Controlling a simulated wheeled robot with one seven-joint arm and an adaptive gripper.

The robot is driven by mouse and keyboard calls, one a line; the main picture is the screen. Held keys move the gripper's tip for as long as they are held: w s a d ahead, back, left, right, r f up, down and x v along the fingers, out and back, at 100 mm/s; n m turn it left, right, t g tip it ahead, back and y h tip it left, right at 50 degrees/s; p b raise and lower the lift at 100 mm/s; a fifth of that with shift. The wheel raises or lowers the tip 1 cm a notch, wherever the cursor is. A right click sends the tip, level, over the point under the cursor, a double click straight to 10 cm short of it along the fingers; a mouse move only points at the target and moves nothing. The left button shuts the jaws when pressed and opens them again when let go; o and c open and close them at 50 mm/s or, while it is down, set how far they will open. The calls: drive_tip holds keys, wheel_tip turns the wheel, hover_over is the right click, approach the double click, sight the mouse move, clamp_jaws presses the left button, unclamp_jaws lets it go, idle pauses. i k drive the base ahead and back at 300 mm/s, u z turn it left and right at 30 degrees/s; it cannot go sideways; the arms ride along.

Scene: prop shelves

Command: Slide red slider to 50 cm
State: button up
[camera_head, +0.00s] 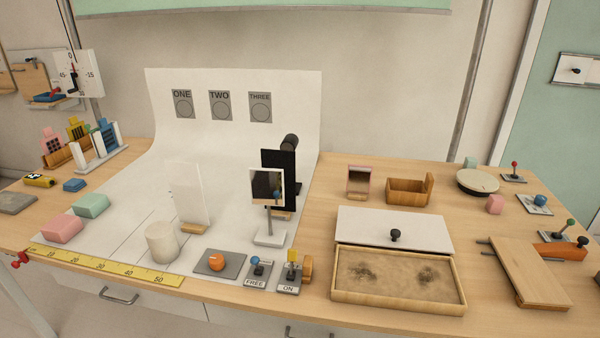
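The red slider (19,260) is a small red knob at the front left edge of the table. It sits at the left end of the yellow ruler (105,268). The ruler runs along the table's front edge, with its numbers rising to the right. The mark 50 is near the ruler's right end. My gripper is not in view.
A white cylinder (162,242) stands just behind the ruler's right part. Pink (62,229) and green (91,205) blocks lie behind its left part. A grey plate with an orange knob (216,262) lies right of the ruler. Drawers are below the table edge.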

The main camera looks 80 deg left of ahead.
sight(24, 258)
drive_tip(key=u, duration=4)
